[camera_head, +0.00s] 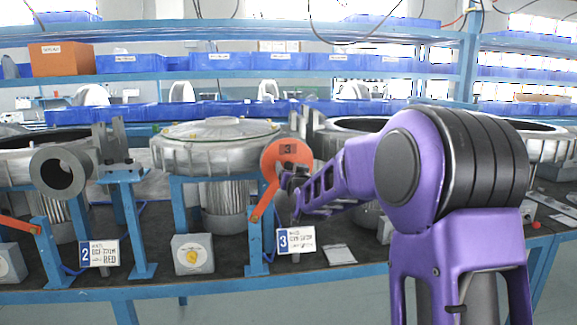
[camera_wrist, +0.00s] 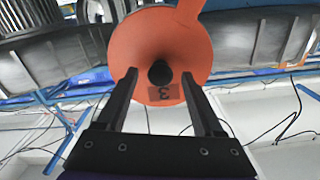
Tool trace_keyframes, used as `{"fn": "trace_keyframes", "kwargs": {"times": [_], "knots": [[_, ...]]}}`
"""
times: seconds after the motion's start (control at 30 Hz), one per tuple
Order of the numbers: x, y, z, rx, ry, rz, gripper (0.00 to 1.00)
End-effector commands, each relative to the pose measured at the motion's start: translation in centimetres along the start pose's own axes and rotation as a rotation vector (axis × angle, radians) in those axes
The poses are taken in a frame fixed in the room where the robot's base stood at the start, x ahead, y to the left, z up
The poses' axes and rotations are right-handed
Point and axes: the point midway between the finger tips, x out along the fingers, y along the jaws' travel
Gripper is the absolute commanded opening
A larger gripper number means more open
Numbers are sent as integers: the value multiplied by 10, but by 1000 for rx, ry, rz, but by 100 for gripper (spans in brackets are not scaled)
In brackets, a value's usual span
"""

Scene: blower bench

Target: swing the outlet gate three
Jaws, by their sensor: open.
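The outlet gate three (camera_head: 287,155) is an orange round plate marked 3, on an orange arm that slopes down left to a pivot on a blue post. In the wrist view the orange plate (camera_wrist: 160,40) fills the upper middle, with a dark round knob (camera_wrist: 160,73) near its centre and an upside-down 3 label below it. My gripper (camera_head: 287,180) is in front of the plate in the head view. In the wrist view my gripper (camera_wrist: 159,77) is open, one finger on each side of the knob. Whether either finger touches it, I cannot tell. What lies behind the plate is hidden.
To the left are a placard with 2 (camera_head: 99,253), an open grey flange (camera_head: 62,172) and a lowered orange arm (camera_head: 16,228). A large metal blower (camera_head: 215,145) stands left of gate three.

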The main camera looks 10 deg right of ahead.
Motion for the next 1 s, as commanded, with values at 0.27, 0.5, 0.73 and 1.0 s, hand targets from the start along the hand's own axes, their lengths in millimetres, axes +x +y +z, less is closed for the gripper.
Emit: {"fn": "trace_keyframes", "kwargs": {"times": [0.27, 0.5, 0.73, 1.0], "knots": [[0, 0, 0, 0, 0, 0, 69], [0, 0, 0, 0, 1, 0, 40], [0, 0, 0, 0, 1, 0, 0], [0, 0, -1, 0, 1, 0, 0]]}}
